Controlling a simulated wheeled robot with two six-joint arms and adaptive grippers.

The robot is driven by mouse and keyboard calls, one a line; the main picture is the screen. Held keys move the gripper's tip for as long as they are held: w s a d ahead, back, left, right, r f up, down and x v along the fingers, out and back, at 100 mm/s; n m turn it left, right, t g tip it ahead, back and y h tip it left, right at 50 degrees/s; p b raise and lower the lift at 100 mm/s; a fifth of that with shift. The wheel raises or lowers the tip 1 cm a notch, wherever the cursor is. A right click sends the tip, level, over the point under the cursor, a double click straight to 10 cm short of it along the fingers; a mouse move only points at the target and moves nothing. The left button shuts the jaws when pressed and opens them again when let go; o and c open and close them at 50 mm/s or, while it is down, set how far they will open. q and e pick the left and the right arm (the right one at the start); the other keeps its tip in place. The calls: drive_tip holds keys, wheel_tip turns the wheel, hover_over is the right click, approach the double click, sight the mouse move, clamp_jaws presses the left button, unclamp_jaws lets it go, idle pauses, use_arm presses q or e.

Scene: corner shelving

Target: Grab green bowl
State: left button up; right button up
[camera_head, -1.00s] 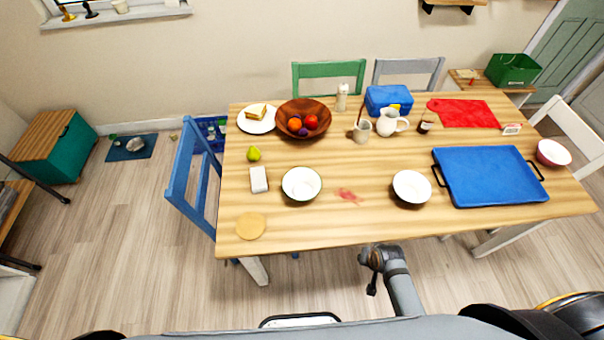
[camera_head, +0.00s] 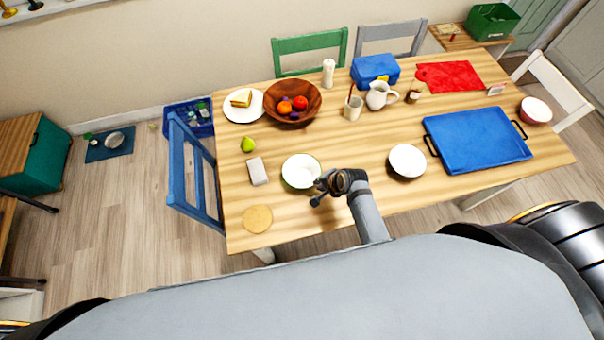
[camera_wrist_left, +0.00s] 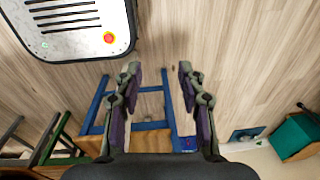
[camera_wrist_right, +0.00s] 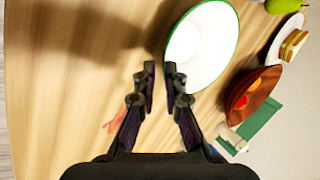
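The green bowl (camera_head: 299,172), white inside with a green rim, stands upright and looks empty on the wooden table. My right gripper (camera_head: 322,187) is over the table at the bowl's right side and overlaps its edge in the head view. In the right wrist view the bowl (camera_wrist_right: 203,48) lies just beyond the fingertips, a little to the right. My right gripper (camera_wrist_right: 160,76) is partly open, with an empty gap between its fingers. I cannot tell whether it touches the rim. My left gripper (camera_wrist_left: 160,76) is open and empty above the floor, outside the head view.
On the table (camera_head: 330,222), a white block (camera_head: 257,171) and a tan disc (camera_head: 257,219) lie left of the bowl. Another white bowl (camera_head: 407,161) and a blue tray (camera_head: 475,140) are to the right. A wooden fruit bowl (camera_head: 287,118) stands behind. A blue chair (camera_head: 195,170) is at the left end.

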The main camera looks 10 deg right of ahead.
sight(309, 184)
drive_tip(key=shift+w+a+f, duration=0.45)
drive_tip(key=shift+w+f, duration=0.25)
drive_tip(key=shift+w+a+f, duration=0.1)
drive_tip(key=shift+w+f, duration=0.15)
drive_tip(key=shift+f, duration=0.35)
drive_tip(key=x, duration=0.2)
drive_tip(key=shift+f, duration=0.3)
drive_tip(key=shift+w+a+f, duration=0.15)
drive_tip(key=shift+w+f, duration=0.2)
drive_tip(key=shift+f, duration=0.15)
drive_tip(key=shift+s, duration=0.1)
drive_tip(key=shift+c, duration=1)
use_arm(q)
drive_tip(key=shift+w+a+f, duration=0.1)
drive_tip(key=shift+w+a, duration=0.2)
drive_tip(key=shift+w, duration=0.55)
drive_tip(key=shift+w+a, duration=0.3)
drive_tip(key=shift+w, duration=0.55)
use_arm(e)
clamp_jaws()
drive_tip(key=shift+r, duration=0.1)
